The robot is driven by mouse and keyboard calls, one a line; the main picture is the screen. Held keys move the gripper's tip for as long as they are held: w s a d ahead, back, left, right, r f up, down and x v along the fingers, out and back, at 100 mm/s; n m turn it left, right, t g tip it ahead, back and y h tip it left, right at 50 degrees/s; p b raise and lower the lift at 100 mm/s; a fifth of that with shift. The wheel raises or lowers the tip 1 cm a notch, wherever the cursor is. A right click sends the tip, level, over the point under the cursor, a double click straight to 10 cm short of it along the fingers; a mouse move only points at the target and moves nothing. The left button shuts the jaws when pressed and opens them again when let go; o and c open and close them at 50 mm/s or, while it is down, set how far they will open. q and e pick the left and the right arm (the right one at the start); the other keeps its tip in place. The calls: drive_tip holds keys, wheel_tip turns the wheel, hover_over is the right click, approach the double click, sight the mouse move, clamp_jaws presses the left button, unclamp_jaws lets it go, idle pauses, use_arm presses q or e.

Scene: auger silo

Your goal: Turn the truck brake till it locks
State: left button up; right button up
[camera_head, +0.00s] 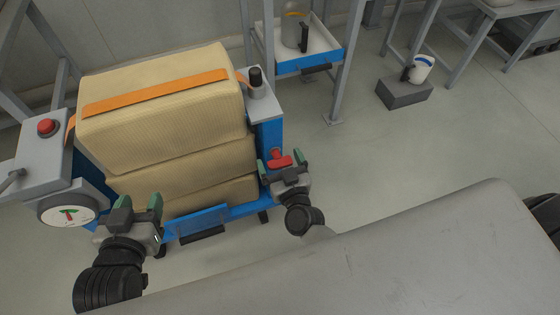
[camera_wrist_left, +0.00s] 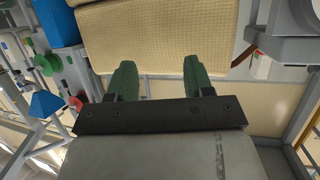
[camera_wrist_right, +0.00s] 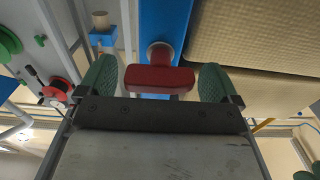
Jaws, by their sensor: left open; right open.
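The truck brake looks to be the small red handle (camera_head: 280,161) on the blue post at the right front of the loaded blue truck (camera_head: 268,138). In the right wrist view the red handle (camera_wrist_right: 160,79) lies crosswise on a round stub, between the fingers. My right gripper (camera_head: 287,168) is open around the handle, with a gap on each side. My left gripper (camera_head: 137,205) is open and empty in front of the sacks, near the truck's left front. The left wrist view shows its green fingers (camera_wrist_left: 158,80) with the sack face beyond them.
Several tan sacks (camera_head: 165,120) are stacked on the truck under an orange strap. A grey box with a red button (camera_head: 46,127) and a dial (camera_head: 68,212) stand at the left. A blue-edged tray (camera_head: 310,60) is behind. Open floor (camera_head: 400,150) lies to the right.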

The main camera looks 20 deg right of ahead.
drive_tip(key=shift+c, duration=0.2)
drive_tip(key=c, duration=0.9)
